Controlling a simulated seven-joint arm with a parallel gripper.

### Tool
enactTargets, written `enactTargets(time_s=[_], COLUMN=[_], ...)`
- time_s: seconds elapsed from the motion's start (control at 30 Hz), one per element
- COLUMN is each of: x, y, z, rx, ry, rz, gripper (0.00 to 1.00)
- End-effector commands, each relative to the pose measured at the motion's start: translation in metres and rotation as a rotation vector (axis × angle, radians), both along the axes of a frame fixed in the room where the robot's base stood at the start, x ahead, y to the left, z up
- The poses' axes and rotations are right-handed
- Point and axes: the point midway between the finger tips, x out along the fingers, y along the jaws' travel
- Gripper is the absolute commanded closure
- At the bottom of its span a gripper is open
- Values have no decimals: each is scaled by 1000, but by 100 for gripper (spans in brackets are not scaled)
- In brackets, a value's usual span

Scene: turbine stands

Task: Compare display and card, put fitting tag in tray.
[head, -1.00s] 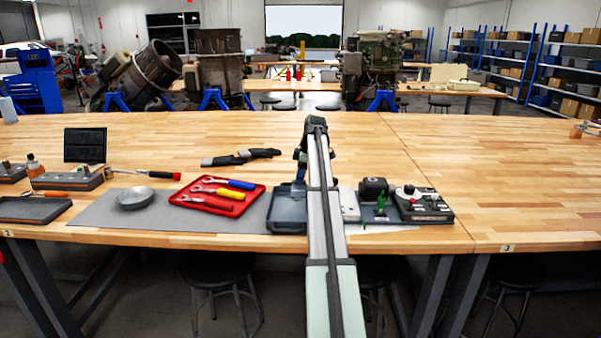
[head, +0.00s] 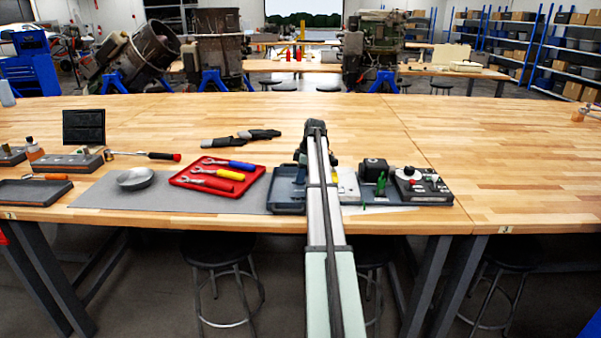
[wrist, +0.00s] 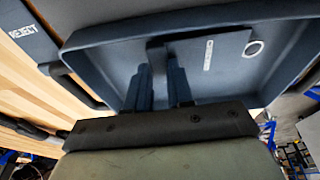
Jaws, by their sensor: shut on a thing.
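My gripper is mostly hidden behind my arm in the head view. In the wrist view its fingers (wrist: 162,82) point at a dark blue-grey tray (wrist: 85,82) and are close together on a flat grey tag (wrist: 228,52). The tag bears a pale strip and a ring and appears over the tray floor; whether it touches the floor cannot be told. The tray also shows in the head view (head: 272,190), left of my arm. A black panel (head: 84,127), possibly the display, stands at the left. A pale flat item (head: 347,187), possibly the card, lies right of my arm.
A surface marked REJECT (wrist: 22,32) lies beside the tray in the wrist view. A red tray (head: 218,177) of tools, a metal dish (head: 135,179) and a dial device (head: 420,185) stand nearby.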

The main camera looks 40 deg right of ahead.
Motion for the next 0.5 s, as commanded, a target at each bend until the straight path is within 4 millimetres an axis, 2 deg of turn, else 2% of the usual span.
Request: enactTargets(time_s=[0.37,0.4,0.5], x=[0,0,0], y=[0,0,0], z=[-2,-2,-2], rx=[0,0,0], ry=[0,0,0], rz=[0,0,0], gripper=[100,74,65])
